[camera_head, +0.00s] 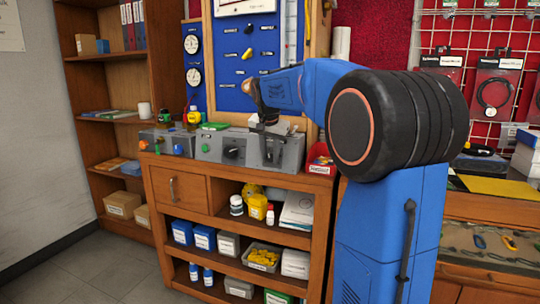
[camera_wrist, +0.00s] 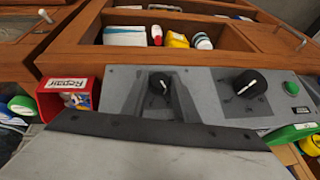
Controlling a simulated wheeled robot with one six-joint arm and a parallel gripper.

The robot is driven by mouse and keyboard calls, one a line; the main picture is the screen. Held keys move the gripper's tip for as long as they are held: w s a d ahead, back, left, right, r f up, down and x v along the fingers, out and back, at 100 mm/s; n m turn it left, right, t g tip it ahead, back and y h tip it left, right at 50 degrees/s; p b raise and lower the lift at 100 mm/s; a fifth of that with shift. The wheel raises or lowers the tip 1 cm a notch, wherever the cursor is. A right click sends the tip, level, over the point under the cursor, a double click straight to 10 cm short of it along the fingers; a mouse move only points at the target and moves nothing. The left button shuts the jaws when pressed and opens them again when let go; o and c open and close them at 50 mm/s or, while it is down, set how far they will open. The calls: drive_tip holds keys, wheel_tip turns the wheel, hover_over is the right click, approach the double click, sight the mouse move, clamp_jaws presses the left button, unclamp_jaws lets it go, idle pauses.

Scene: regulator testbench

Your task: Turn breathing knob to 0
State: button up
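Grey control boxes stand in a row on the wooden bench. The right-hand box (camera_head: 290,151) has a black knob (camera_head: 268,154), also in the wrist view (camera_wrist: 158,84); its white pointer mark is slanted. A second black knob (camera_head: 232,152) is on the middle box, and it shows in the wrist view (camera_wrist: 250,82) with a slanted white mark. Their labels are too small to read, so I cannot tell which is the breathing knob. My gripper (camera_head: 271,127) is above the right-hand box, apart from its knob. Its finger opening is not clear in either view.
A red Repair box (camera_wrist: 68,98) stands beside the right-hand box, also in the head view (camera_head: 321,165). A green item (camera_head: 214,126) lies on top of the middle box. A blue tool board (camera_head: 247,60) rises behind. Open shelves with bottles are below the bench top.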

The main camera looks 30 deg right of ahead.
drive_tip(key=shift+w+g, duration=0.1)
drive_tip(key=shift+g, duration=0.2)
drive_tip(key=shift+c, duration=0.2)
drive_tip(key=g+h, duration=0.1)
drive_tip(key=n+g+h, duration=0.2)
drive_tip(key=shift+w+a, duration=0.35)
drive_tip(key=n+g+h, duration=0.3)
drive_tip(key=h, duration=0.1)
drive_tip(key=shift+w+a+f, duration=0.25)
drive_tip(key=shift+a+f, duration=0.05)
drive_tip(key=shift+f, duration=0.05)
drive_tip(key=n+g+h, duration=0.2)
drive_tip(key=h, duration=0.1)
drive_tip(key=shift+w+a+f, duration=0.1)
drive_tip(key=shift+f, duration=0.2)
drive_tip(key=shift+f+n+g+h, duration=0.15)
drive_tip(key=shift+n+h, duration=0.5)
drive_tip(key=shift+h, duration=0.2)
drive_tip(key=shift+f+n+g+h, duration=0.15)
drive_tip(key=shift+n+h, duration=0.5)
drive_tip(key=shift+h, duration=0.2)
drive_tip(key=o, duration=1.1)
drive_tip(key=shift+c, duration=0.2)
